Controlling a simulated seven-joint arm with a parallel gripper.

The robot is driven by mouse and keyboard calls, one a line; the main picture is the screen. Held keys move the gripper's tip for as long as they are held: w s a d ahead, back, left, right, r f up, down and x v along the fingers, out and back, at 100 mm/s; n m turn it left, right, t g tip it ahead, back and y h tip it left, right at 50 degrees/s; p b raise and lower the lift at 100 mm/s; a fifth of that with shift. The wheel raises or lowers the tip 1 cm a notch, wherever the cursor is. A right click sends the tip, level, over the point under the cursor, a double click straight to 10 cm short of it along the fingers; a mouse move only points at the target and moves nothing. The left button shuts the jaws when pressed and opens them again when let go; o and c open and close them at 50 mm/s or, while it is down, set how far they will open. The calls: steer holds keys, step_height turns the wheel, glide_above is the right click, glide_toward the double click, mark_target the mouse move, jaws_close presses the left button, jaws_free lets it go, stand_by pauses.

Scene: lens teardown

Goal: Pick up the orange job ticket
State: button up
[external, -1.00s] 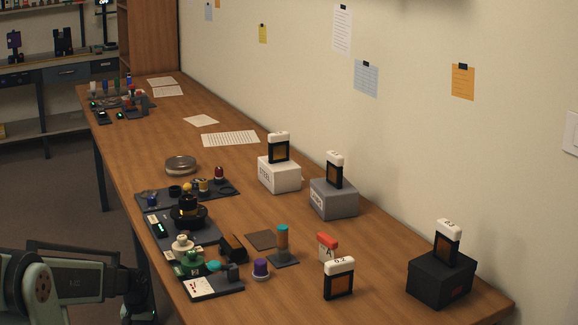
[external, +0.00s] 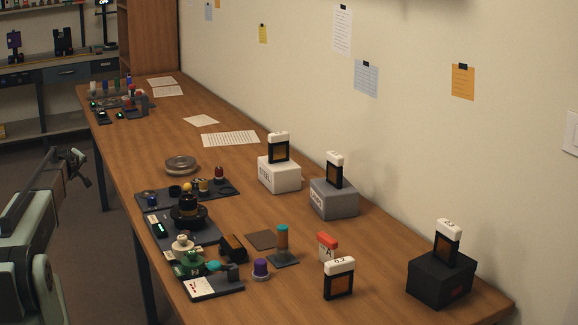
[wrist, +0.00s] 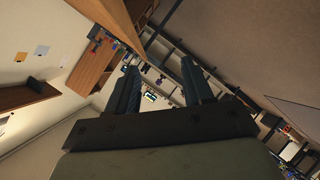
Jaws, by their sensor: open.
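A small upright tag with an orange-red top and a white face marked "A" (external: 327,247) stands near the front of the wooden bench, partly hidden by a white-topped black block marked 0.2 (external: 339,278). An orange paper sheet (external: 462,82) with a black clip hangs on the wall at the right. I cannot tell for sure which is the job ticket. My gripper (external: 74,160) is at the left, off the bench, far from both. Its two fingers (wrist: 158,67) are apart and empty in the wrist view.
Similar white-topped blocks stand on white (external: 279,175), grey (external: 334,199) and black (external: 440,280) boxes. Dark trays with lens parts (external: 213,287) line the bench's left edge. A purple-topped piece (external: 261,268) and an orange cylinder (external: 282,241) stand near the tag.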

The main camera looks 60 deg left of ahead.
step_height(320, 180, up, 7)
steer(key=a+n+y, duration=0.1)
steer(key=a, duration=0.2)
steer(key=w+d+r+t, duration=0.1)
steer(key=w+d+r, duration=0.1)
steer(key=w+r, duration=0.3)
steer(key=w+d+f+m+t+h, duration=0.15)
steer(key=w+d+h, duration=0.25)
steer(key=w+d, duration=1.15)
steer(key=w+d+m+t+h, duration=0.15)
steer(key=w+d+h, duration=0.25)
steer(key=w+d, duration=1.2)
steer(key=w+d+m+g+h, duration=0.1)
steer(key=w+d+g+h, duration=0.1)
steer(key=w+d, duration=0.75)
step_height(320, 180, up, 3)
steer(key=m+g+h, duration=0.3)
steer(key=g, duration=0.3)
glide_above(331, 256)
steer(key=shift+w+a+r, duration=0.15)
steer(key=shift+w+a, duration=0.05)
steer(key=shift+a, duration=0.15)
steer(key=shift+d, duration=0.25)
steer(key=shift+s+f, duration=0.1)
steer(key=shift+f, duration=6.8)
